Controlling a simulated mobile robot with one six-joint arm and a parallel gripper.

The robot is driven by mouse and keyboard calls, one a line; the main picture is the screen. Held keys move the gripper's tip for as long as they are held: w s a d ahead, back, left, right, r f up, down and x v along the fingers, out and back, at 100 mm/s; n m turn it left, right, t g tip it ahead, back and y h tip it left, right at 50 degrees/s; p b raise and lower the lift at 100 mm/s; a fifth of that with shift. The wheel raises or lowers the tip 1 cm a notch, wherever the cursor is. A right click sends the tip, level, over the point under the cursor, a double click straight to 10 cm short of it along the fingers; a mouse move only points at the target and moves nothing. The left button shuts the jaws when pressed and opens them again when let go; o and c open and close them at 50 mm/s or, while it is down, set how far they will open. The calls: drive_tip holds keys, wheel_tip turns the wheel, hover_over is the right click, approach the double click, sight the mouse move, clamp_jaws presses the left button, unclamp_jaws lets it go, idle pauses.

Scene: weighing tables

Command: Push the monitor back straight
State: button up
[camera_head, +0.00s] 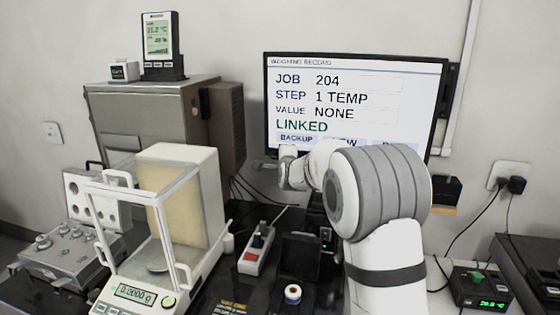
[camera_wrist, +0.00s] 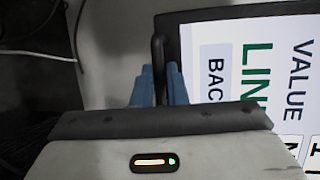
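The monitor (camera_head: 350,75) is on the wall at the back, with its screen lit and showing JOB 204, STEP 1 TEMP, VALUE NONE and LINKED. Its left edge looks smaller or larger than its right only slightly; I cannot judge its exact angle. My arm hides its lower right part. In the wrist view the screen (camera_wrist: 226,75) fills the right side, turned sideways. My gripper (camera_wrist: 159,80) is at the monitor's lower edge, its blue fingers close on both sides of a thin dark bar (camera_wrist: 158,48) beside that edge.
A glass-sided balance (camera_head: 150,265) stands at front left, before a large grey box (camera_head: 150,115) bearing a display (camera_head: 160,45). Cables hang from a wall socket (camera_head: 510,172) at right.

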drive_tip(key=o, duration=0.3)
drive_tip(key=shift+w+r, duration=0.1)
drive_tip(key=shift+w, duration=0.3)
drive_tip(key=shift+o, duration=0.7)
drive_tip(key=shift+s, duration=0.15)
drive_tip(key=b+v, duration=0.1)
drive_tip(key=v, duration=0.6)
drive_tip(key=shift+s+b, duration=0.4)
